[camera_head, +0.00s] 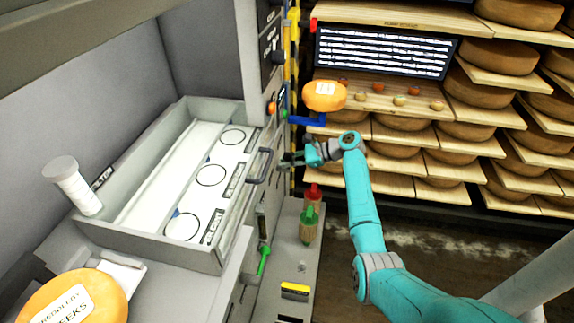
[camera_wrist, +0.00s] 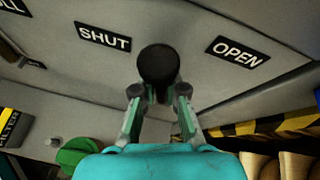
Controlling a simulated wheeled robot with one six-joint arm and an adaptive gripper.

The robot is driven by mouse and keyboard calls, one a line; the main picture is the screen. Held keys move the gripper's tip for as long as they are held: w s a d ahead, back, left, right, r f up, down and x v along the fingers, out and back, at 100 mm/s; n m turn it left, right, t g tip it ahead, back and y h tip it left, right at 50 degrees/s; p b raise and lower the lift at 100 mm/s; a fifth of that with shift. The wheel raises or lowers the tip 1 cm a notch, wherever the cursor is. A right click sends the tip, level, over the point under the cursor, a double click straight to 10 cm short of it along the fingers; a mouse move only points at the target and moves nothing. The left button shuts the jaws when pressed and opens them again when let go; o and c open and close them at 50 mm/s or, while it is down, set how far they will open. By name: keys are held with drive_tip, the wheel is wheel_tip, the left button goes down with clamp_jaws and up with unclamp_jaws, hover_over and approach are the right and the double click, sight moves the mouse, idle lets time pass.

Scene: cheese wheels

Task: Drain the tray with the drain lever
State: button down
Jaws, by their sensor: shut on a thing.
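The grey tray (camera_head: 150,250) stands at the left with a pale floor and dark circles marked in it. In the head view my gripper (camera_head: 290,160) is at the right side of the machine, below the tray's far right end. In the wrist view its two fingers (camera_wrist: 158,98) are closed around a round black knob (camera_wrist: 158,62), seen nearly end-on, apparently the drain lever's. The knob is between a SHUT label (camera_wrist: 104,38) and an OPEN label (camera_wrist: 238,52). The lever's shaft is hidden, and I cannot make out the knob in the head view.
A grey handle (camera_head: 262,166) juts from the machine close to my gripper. A green lever (camera_head: 263,260) is nearer. Shelves of cheese wheels (camera_head: 500,57) fill the back right.

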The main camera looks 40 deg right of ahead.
drive_tip(key=shift+w+d+m+y, duration=0.15)
drive_tip(key=shift+d+m+y, duration=0.15)
drive_tip(key=shift+m+y, duration=0.1)
idle(0.3)
drive_tip(key=c, duration=1.2)
unclamp_jaws()
drive_tip(key=shift+r, duration=0.1)
drive_tip(key=v, duration=1.2)
drive_tip(key=shift+d, duration=0.1)
